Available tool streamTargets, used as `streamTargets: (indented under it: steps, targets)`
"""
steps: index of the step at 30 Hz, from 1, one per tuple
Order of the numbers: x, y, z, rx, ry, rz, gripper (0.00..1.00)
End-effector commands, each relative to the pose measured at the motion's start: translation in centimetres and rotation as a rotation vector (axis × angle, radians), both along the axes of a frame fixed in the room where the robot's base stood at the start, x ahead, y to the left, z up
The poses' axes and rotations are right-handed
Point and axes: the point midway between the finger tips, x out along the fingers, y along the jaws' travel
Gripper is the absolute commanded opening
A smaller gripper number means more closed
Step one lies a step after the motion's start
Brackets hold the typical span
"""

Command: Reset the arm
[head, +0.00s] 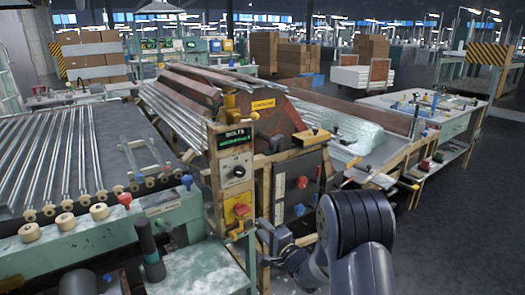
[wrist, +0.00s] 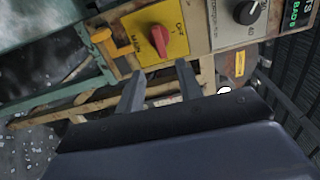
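My arm reaches in from the lower right of the head view, bent, with my gripper (head: 262,230) pointing at the control post. In the wrist view my gripper (wrist: 160,68) shows two dark fingers spread apart with nothing between them. The fingertips appear just below a yellow switch panel (wrist: 182,45) with a red rotary switch (wrist: 159,38). The same red switch (head: 241,209) shows in the head view, close to the left of my gripper. I cannot tell whether the fingers touch the panel.
A wooden post carries a green display (head: 235,139) and a black knob (head: 239,171). A green bench (head: 170,205) with glass tubes stands left. A black cabinet (head: 297,188) stands close behind my gripper. Dark floor (head: 460,225) is open at the right.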

Motion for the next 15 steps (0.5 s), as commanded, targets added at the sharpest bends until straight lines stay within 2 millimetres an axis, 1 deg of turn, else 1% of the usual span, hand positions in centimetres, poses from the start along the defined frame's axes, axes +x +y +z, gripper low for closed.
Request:
streamTargets:
  steps: [9, 15]
  targets:
    - [4.2, 2.9, 0.0, 0.000, -0.002, 0.002, 0.35]
    - [6.6, 4.5, 0.1, 0.000, -0.002, 0.001, 0.35]
